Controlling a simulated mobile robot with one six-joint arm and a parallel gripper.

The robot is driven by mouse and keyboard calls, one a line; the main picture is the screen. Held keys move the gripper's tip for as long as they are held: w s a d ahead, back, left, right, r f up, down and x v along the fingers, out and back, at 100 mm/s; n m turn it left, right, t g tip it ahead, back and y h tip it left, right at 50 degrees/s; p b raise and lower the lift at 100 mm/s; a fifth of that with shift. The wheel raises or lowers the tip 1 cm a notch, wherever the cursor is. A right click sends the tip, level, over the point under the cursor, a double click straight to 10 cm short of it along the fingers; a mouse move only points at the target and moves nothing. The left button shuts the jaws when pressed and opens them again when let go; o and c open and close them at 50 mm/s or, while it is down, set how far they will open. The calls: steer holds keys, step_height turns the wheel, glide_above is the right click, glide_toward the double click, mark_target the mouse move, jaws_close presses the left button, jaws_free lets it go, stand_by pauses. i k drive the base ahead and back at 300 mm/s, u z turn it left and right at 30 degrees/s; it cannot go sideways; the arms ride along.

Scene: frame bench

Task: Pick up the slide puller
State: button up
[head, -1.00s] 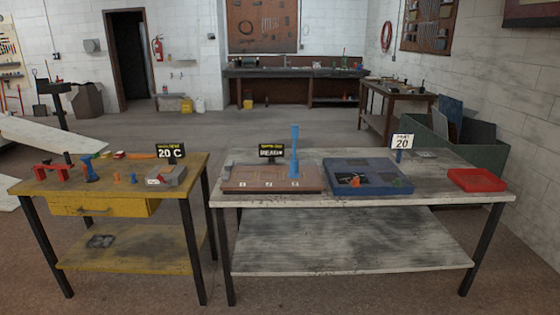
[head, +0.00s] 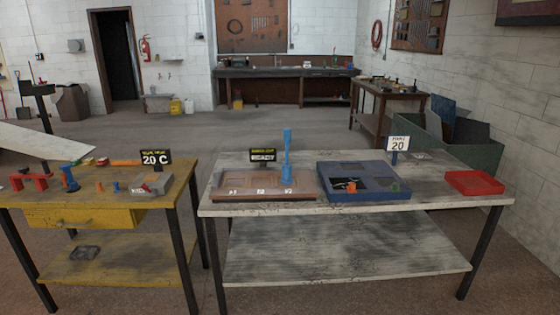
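My gripper is in none of the frames. I cannot tell for sure which item is the slide puller. A smaller blue tool (head: 69,179) stands on the yellow table, beside a red piece (head: 30,182). An orange bar-shaped item (head: 126,162) lies at the back of the yellow table. Several small orange pieces lie near it, too small to make out.
The pale table (head: 450,199) also bears a blue compartment tray (head: 365,193), a red tray (head: 474,182) and signs reading READY (head: 262,156) and 20 (head: 397,144). The yellow table (head: 180,190) bears a grey box (head: 153,184). A narrow gap separates the tables.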

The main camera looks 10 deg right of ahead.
mark_target(287, 131)
steer(key=u, duration=0.15)
steer(key=i, duration=1.35)
steer(key=z, duration=0.4)
